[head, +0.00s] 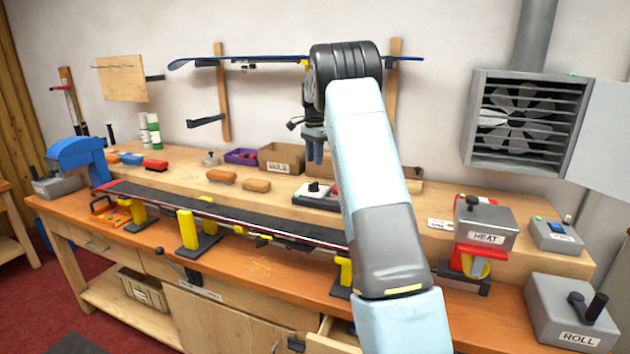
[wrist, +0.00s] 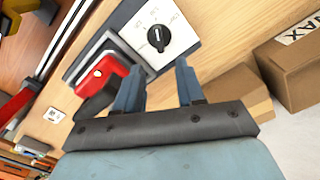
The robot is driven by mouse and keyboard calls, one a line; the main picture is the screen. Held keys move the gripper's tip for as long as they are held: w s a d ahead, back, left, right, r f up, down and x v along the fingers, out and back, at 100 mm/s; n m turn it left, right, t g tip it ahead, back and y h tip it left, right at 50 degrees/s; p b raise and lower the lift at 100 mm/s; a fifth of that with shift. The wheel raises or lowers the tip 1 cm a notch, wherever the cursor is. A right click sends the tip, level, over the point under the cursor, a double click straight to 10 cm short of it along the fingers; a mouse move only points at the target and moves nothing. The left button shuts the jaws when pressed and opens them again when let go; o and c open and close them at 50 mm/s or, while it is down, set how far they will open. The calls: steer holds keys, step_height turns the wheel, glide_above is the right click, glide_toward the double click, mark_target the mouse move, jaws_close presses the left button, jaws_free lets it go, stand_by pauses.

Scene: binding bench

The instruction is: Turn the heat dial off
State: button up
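A black dial (wrist: 157,38) with a white pointer line sits on a white marked panel (wrist: 180,32); the lettering is too small to read. In the head view the same dial (head: 313,187) is on a low white-topped unit on the raised bench shelf. At the right, a grey box labelled HEAT (head: 486,238) has a small dark knob (head: 472,201) on top; which of the two is the heat dial I cannot tell for sure. My gripper (wrist: 158,88) is open and empty, pointing down above the shelf, just short of the panel in the wrist view. It also shows in the head view (head: 315,150).
A red-handled iron (wrist: 104,82) stands beside the dial panel. Cardboard boxes (head: 282,158) are behind, one labelled WAX in the wrist view (wrist: 292,75). A grey ROLL box (head: 570,312) is at front right.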

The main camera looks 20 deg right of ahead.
mark_target(313, 186)
step_height(313, 186, down, 9)
steer(key=shift+f, duration=0.1)
stand_by(0.3)
steer(key=shift+c, duration=0.3)
jaws_close()
